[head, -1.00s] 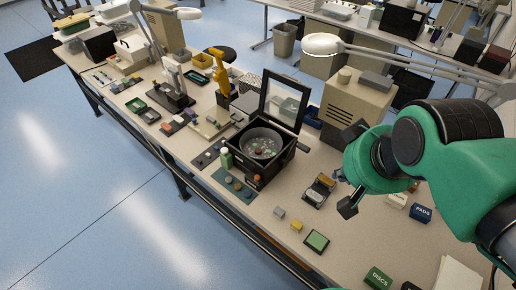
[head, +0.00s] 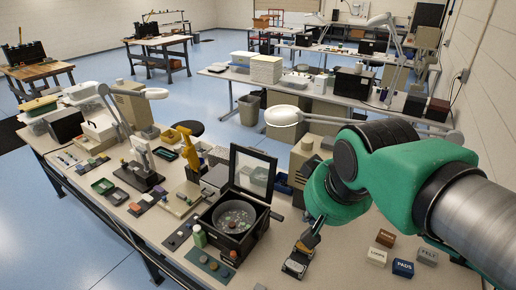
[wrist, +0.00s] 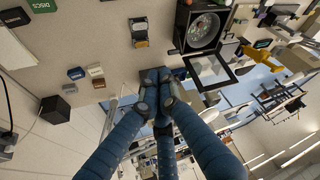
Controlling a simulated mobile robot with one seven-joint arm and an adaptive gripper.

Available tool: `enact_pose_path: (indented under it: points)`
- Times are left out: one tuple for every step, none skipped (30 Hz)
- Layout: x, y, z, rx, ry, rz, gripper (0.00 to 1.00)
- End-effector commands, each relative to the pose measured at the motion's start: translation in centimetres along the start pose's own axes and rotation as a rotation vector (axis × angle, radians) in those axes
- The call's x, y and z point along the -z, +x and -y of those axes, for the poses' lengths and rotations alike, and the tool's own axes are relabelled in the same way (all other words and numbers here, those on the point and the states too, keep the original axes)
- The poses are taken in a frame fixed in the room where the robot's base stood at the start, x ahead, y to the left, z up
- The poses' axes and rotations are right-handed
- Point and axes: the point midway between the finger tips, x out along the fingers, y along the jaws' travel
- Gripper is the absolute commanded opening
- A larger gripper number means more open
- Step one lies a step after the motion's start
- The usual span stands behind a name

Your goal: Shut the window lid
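The window lid (head: 252,172) is a black square frame with a clear pane. In the head view it stands open, roughly upright, at the back of a black box (head: 256,234). A round grey bowl (head: 233,218) with small pieces sits in the open box. The lid also shows in the wrist view (wrist: 235,68), beside the box (wrist: 180,28). My gripper (head: 309,240) is to the right of the box, apart from the lid, and partly hidden by my green arm. In the wrist view its blue fingers (wrist: 159,78) come together at the tips, with nothing seen between them.
A small dark device (head: 297,262) lies on the bench near my gripper. A beige cabinet (head: 303,160) and a lamp (head: 283,116) stand behind the box. Labelled blocks (head: 403,268) sit at the right.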

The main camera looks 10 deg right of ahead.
Motion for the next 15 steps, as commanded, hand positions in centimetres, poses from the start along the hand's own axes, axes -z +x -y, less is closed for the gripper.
enact_pose_path:
  points:
    - [1.5,-0.2,0.0,-0.005,0.013,0.008,0.0]
    - [2.4,-0.2,0.0,-0.008,0.021,0.011,0.0]
    - [3.4,-0.2,0.0,-0.012,0.035,0.015,0.0]
    - [4.3,-0.3,0.0,-0.015,0.043,0.017,0.0]
    - [5.1,-0.2,0.0,-0.018,0.053,0.021,0.0]
    - [6.3,-0.2,0.0,-0.023,0.065,0.024,0.0]
    - [7.1,-0.1,0.0,-0.027,0.074,0.028,0.0]
    - [7.9,-0.1,0.0,-0.03,0.084,0.03,0.0]
    - [9.0,0.0,0.0,-0.035,0.095,0.034,0.0]
    - [9.8,0.1,0.0,-0.038,0.106,0.037,0.0]
    - [10.7,0.2,0.0,-0.041,0.114,0.039,0.0]
    - [11.8,0.5,0.0,-0.046,0.127,0.043,0.0]
    - [12.6,0.6,0.0,-0.05,0.136,0.045,0.0]
    - [13.4,0.8,0.0,-0.054,0.144,0.048,0.0]
    - [14.5,1.0,0.0,-0.059,0.157,0.05,0.0]
